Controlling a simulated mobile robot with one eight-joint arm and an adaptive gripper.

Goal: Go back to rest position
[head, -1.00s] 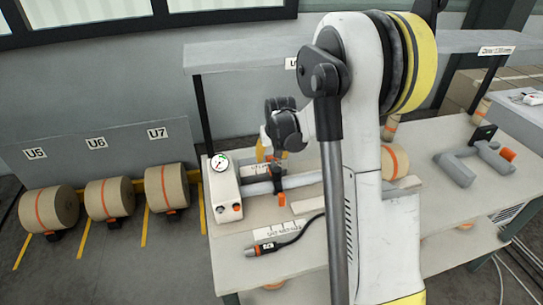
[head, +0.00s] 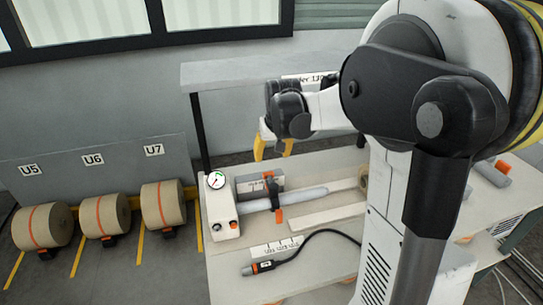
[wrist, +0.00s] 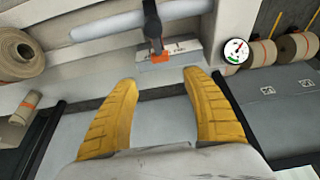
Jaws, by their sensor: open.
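My gripper (wrist: 160,118) is open in the wrist view, with its two yellow fingers apart and nothing between them. In the head view my gripper (head: 272,148) hangs above the workbench (head: 235,277), near the gauge unit. My arm covers much of the right side of the head view. The grey shaft (head: 290,197) lies across the bench with a black and orange clamp (head: 271,190) on it. The shaft also shows at the top of the wrist view (wrist: 130,18).
A gauge unit (head: 221,213) stands at the bench's left end. A cabled tool (head: 262,268) lies near the front. Several kraft rolls (head: 162,205) rest on the floor at left under U-labels. A shelf (head: 250,70) spans behind the bench.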

